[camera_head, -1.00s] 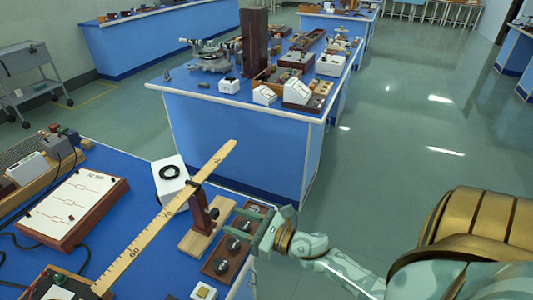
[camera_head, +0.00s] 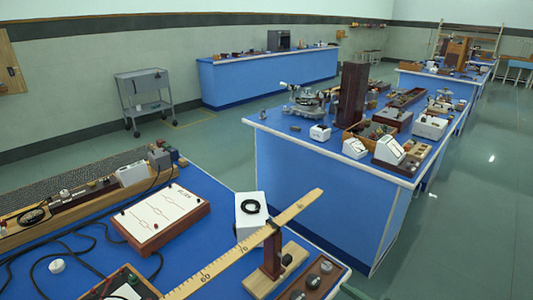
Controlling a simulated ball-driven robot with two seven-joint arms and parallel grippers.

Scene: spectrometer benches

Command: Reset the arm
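Neither gripper shows clearly in the head view. A small pale green piece at the bottom edge, right of the near bench's corner, looks like part of my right arm or gripper; its fingers cannot be made out. My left arm and gripper are out of view. On the near blue bench, a wooden ruler (camera_head: 245,250) lies slanted across a dark upright on a wooden stand (camera_head: 272,258). A dark board with round knobs (camera_head: 314,282) is to its right, close to the green piece.
A white box with a black ring (camera_head: 251,213) and a white-topped panel (camera_head: 161,217) are on the near bench. A second blue bench (camera_head: 320,185) with instruments stands beyond. A grey cart (camera_head: 146,98) is by the wall. Open floor (camera_head: 470,215) lies to the right.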

